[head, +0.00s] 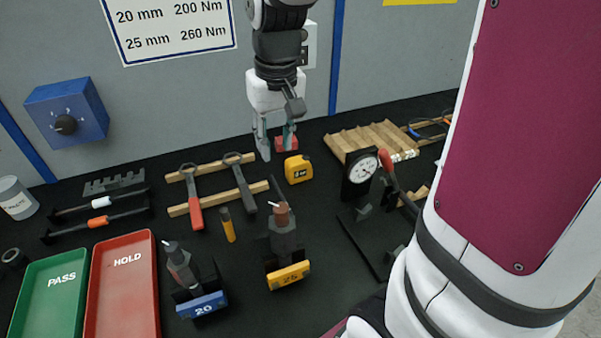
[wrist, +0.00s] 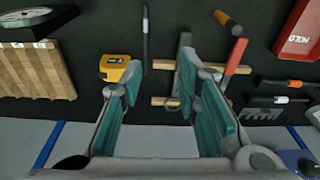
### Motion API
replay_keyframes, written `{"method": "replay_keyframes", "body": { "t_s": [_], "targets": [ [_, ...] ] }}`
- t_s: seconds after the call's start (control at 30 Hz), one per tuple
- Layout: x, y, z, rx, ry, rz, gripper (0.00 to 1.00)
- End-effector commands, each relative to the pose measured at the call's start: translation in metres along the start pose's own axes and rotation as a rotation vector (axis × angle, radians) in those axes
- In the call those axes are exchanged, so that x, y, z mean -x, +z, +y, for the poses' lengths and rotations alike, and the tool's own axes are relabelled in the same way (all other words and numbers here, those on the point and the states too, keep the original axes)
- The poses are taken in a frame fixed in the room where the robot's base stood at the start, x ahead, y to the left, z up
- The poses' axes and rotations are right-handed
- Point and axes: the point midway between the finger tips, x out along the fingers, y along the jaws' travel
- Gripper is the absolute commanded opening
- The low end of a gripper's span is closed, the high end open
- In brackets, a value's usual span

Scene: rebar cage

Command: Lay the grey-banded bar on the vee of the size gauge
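A dark bar with a pale grey-white band (wrist: 281,100) lies beside a grey toothed rack (wrist: 262,113) in the wrist view; in the head view the rack (head: 115,183) has dark bars (head: 125,196) just in front of it, at the left. I take the pale-banded one as the grey-banded bar. A dial gauge (head: 361,171) with a red lever stands right of centre; small grey blocks (head: 363,212) sit on its dark base. I take it as the size gauge, but its vee is not clear. My gripper (head: 277,142) is open and empty above the bench's back part, away from both.
An orange-banded bar (wrist: 300,83) lies next to the pale-banded one. Wrenches on wooden strips (head: 215,185), a yellow tape measure (head: 298,169) and two tool stands (head: 287,276) occupy the middle. Green (head: 50,290) and red (head: 145,290) trays stand front left. A wooden grooved block (head: 370,142) stands behind the dial.

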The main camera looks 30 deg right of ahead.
Motion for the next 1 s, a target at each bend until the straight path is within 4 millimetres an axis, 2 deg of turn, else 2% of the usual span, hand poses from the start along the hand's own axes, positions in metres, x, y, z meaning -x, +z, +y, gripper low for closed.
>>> {"method": "replay_keyframes", "body": {
  "t_s": [0.03, 0.1, 0.3, 0.6, 0.77, 0.83, 1.0],
  "targets": [
    [0.013, 0.011, -0.004, 0.011, -0.002, 0.026, 0.30],
    [0.027, 0.026, -0.010, 0.025, -0.005, 0.053, 0.30],
    [0.058, 0.073, -0.021, 0.064, -0.009, 0.129, 0.30],
    [0.078, 0.139, -0.030, 0.117, -0.011, 0.238, 0.30],
    [0.080, 0.159, -0.031, 0.131, -0.010, 0.272, 0.30],
    [0.079, 0.163, -0.031, 0.134, -0.010, 0.278, 0.33],
    [0.081, 0.158, -0.032, 0.132, -0.023, 0.265, 0.33]
  ]
}}
